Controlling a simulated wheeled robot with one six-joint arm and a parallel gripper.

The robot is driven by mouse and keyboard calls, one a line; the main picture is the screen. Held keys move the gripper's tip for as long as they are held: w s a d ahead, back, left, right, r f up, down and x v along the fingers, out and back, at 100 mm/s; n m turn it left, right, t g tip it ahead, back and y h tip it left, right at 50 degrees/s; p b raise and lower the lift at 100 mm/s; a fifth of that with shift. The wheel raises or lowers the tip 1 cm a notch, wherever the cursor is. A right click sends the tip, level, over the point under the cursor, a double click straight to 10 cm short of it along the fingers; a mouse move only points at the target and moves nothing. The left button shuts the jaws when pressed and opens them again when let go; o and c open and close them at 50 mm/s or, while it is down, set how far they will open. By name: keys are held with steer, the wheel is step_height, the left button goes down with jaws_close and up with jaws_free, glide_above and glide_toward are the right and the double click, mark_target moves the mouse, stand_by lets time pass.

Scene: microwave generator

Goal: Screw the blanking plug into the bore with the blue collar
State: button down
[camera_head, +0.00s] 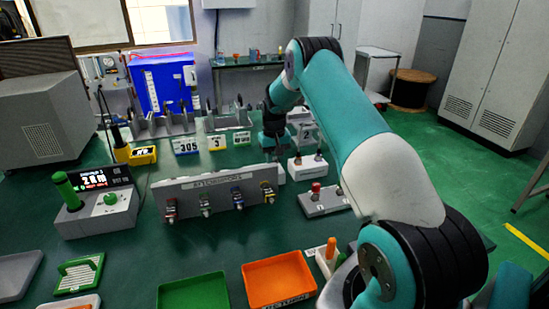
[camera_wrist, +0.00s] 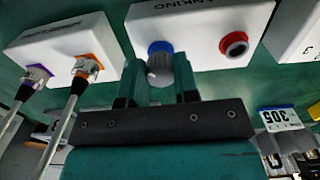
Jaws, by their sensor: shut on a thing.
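In the wrist view my gripper (camera_wrist: 158,88) is shut on a grey blanking plug (camera_wrist: 157,72), held between its two fingers. The plug's round body lies right against the blue collar (camera_wrist: 160,47) on a white block (camera_wrist: 195,14) whose lettering is partly cut off. How deep the plug sits in the bore is hidden. A second bore with a red collar (camera_wrist: 234,44) is to the right on the same block. In the head view my gripper (camera_head: 274,146) is behind the right end of the grey connector panel; the plug cannot be made out there.
In the wrist view, a white block (camera_wrist: 62,42) with orange and purple connectors and cables stands left. In the head view, the connector panel (camera_head: 220,184), a small block with a red knob (camera_head: 316,187), a green tray (camera_head: 193,292) and an orange tray (camera_head: 278,279) stand nearer.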

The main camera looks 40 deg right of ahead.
mark_target(274, 159)
steer(key=shift+f, duration=0.15)
steer(key=c, duration=0.8)
jaws_free()
step_height(274, 159, up, 17)
steer(key=shift+r+b, duration=0.2)
steer(key=shift+b, duration=0.65)
